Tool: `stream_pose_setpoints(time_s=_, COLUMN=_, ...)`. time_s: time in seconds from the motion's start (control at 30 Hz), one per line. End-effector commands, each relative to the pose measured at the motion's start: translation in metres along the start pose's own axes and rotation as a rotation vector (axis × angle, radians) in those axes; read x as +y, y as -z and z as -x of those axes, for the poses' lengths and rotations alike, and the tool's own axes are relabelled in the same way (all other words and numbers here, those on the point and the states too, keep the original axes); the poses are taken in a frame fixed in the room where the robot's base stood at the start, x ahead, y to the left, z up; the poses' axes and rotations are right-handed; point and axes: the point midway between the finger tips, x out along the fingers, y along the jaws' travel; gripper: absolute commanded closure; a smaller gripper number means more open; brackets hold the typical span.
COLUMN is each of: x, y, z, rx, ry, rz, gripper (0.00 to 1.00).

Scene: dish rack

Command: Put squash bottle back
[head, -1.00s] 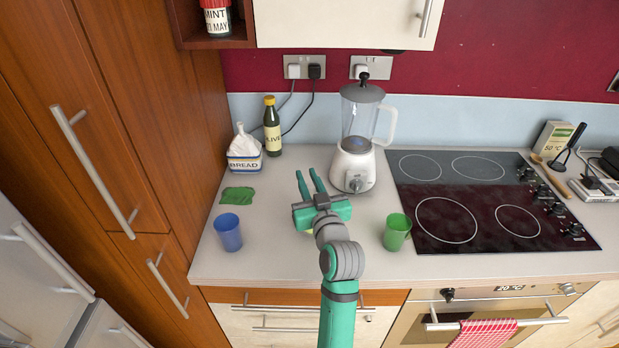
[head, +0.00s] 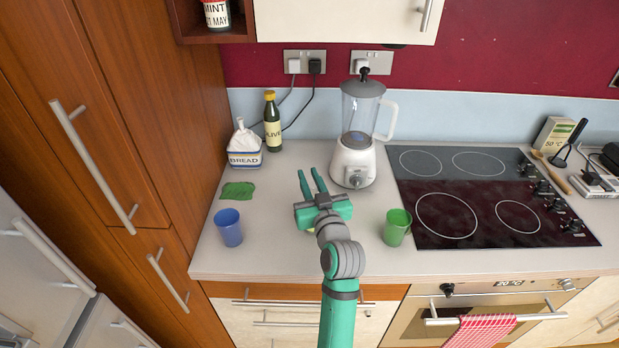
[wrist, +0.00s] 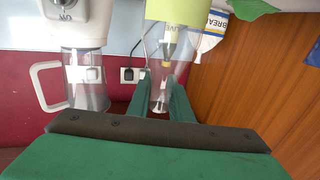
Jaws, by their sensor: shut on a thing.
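The squash bottle (wrist: 181,12) shows in the wrist view, which looks upside down. It has yellow-green contents at one end and a clear upper part between my fingers. My gripper (wrist: 163,98) is shut on that clear part. In the head view my gripper (head: 309,175) is over the counter, in front of and left of the blender. There the bottle is mostly hidden by my gripper and arm; a small yellow-green patch shows beneath.
The blender (head: 354,163) stands close right of my gripper. The olive bottle (head: 272,128) and bread bag (head: 244,158) are back left. A green cloth (head: 237,190) and blue cup (head: 229,229) are left, a green cup (head: 396,232) right. The hob (head: 470,215) lies further right.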

Motion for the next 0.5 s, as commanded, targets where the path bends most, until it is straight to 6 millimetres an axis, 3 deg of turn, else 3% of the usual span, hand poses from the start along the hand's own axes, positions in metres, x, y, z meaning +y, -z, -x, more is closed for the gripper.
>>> stream_pose_setpoints(time_s=0.13, x=0.0, y=-0.0018, z=0.0001, rx=0.0, ry=0.0, rz=0.0, gripper=1.0)
stream_pose_setpoints(time_s=0.17, x=0.0, y=-0.0019, z=0.0001, rx=0.001, ry=0.0, rz=0.0, gripper=0.79)
stream_pose_setpoints(time_s=0.23, x=0.0, y=-0.0016, z=0.0, rx=0.001, ry=0.0, rz=0.0, gripper=0.62)
stream_pose_setpoints(time_s=0.27, x=0.0, y=-0.0016, z=0.0, rx=0.001, ry=0.0, rz=0.0, gripper=0.59)
stream_pose_setpoints(time_s=0.5, x=0.0, y=-0.0023, z=0.0001, rx=-0.001, ry=0.0, rz=0.0, gripper=0.59)
